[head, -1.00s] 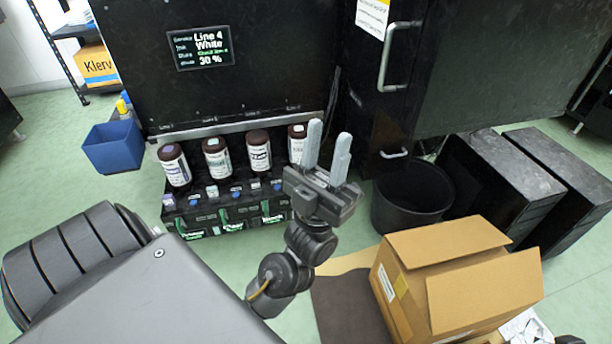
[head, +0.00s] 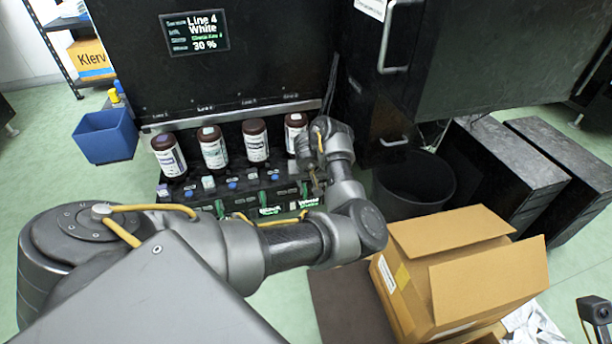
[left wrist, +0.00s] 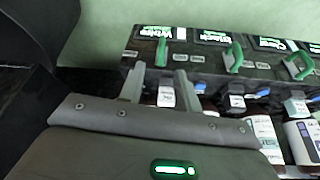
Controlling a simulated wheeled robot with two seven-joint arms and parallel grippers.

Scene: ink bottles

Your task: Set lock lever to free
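The ink unit's screen (head: 195,31) reads Line 4, White, 30 %. Below it, a black rack (head: 235,195) carries brown-capped bottles and a front row of green levers and lit labels. In the left wrist view, a green lever (left wrist: 161,52) by the label that seems to read White is beyond my fingertips; two more levers (left wrist: 234,57) (left wrist: 300,66) are to its right. My left gripper (head: 316,180) is at the rack's right end, partly hidden in the head view. Lever contact is not visible.
A bottle (head: 296,128) stands close beside my left wrist. A black bin (head: 412,190) and an open cardboard box (head: 455,270) are to the right. A blue bin (head: 105,138) is at the left. Green floor is clear between the blue bin and my arm.

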